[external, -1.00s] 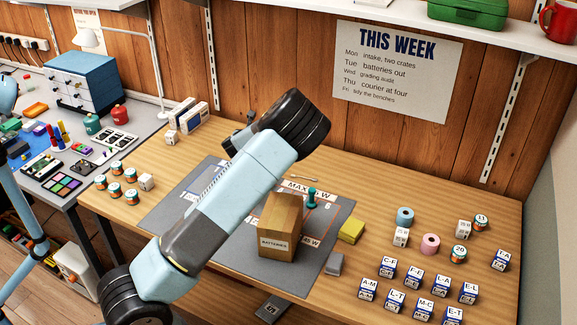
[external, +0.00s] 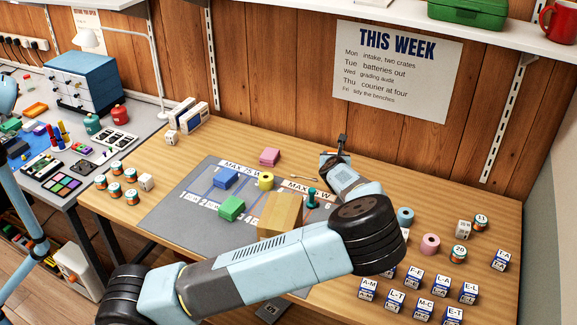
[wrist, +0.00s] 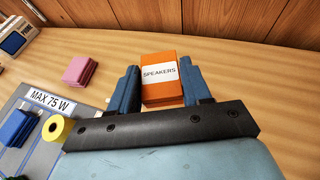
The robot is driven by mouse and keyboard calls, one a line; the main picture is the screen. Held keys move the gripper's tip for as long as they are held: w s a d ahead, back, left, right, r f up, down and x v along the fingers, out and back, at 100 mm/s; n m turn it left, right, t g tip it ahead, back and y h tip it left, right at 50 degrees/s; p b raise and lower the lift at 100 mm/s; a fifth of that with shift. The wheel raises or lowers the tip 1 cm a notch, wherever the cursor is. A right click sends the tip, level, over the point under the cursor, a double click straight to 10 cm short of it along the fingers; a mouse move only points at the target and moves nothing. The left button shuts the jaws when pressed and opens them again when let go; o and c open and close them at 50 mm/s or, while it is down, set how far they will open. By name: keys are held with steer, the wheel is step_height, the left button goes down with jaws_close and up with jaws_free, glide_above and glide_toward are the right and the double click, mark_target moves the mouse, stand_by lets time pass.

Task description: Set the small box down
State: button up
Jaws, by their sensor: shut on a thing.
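The small box (wrist: 162,92) is orange with a white label reading "SPEAKERS". In the wrist view it sits between the two blue fingers of my gripper (wrist: 163,85), which is shut on it. In the external view my gripper (external: 336,158) is over the back of the wooden table, beyond the grey mat. Only a little of the box shows there, and I cannot tell whether its underside touches the table.
A grey mat (external: 160,218) holds a brown box (external: 275,215), a blue block (external: 226,178), a green block (external: 231,208) and a yellow roll (external: 266,181). A pink block (external: 269,157) lies behind. Several labelled cubes (external: 414,277) stand at right. The back wall is close.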

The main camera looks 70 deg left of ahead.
steer(key=shift+w+d+f, duration=0.15)
steer(key=shift+w+d, duration=0.4)
steer(key=shift+d, duration=0.3)
steer(key=shift+f, duration=4.95)
steer(key=shift+f, duration=0.35)
steer(key=o, duration=1)
steer(key=shift+o, duration=0.2)
